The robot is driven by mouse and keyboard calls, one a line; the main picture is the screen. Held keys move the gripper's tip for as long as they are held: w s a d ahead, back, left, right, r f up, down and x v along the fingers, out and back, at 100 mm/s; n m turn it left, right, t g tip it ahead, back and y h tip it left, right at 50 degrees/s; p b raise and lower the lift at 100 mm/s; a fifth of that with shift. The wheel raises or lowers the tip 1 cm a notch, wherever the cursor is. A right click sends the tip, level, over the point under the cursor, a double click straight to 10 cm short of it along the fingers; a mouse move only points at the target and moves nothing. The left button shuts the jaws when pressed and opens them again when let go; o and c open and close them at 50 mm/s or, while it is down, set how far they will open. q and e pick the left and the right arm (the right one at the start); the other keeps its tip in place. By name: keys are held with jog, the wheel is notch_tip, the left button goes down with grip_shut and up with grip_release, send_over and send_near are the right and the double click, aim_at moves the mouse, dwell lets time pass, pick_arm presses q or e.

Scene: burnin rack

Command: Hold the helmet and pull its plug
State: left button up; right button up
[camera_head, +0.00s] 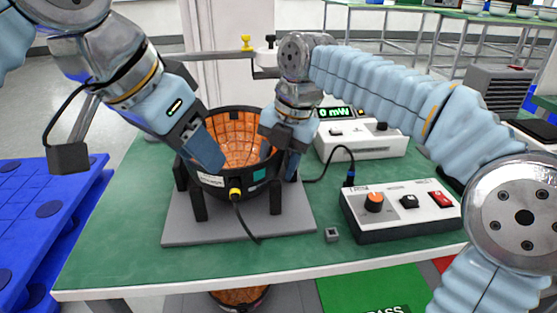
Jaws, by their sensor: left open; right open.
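The helmet (211,187) is a black bowl with an orange lining, open side up. It sits in a black-legged stand on a grey plate (290,222). A yellow plug (235,194) with a black cable is seated in the helmet's front wall. My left gripper (207,158) is open at the helmet's left rim, its finger over the lining. My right gripper (281,146) is open at the right rim. Whether either touches the rim, I cannot tell. The arms hide parts of the rim.
A control box (400,225) with an orange knob and red switch stands right on the green table (130,250). A blue plug (350,179) and cable enter it. A power meter (362,145) stands behind. A small grey block (332,235) lies in front. The table's front left is clear.

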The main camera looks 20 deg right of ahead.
grip_shut()
dwell(1.4)
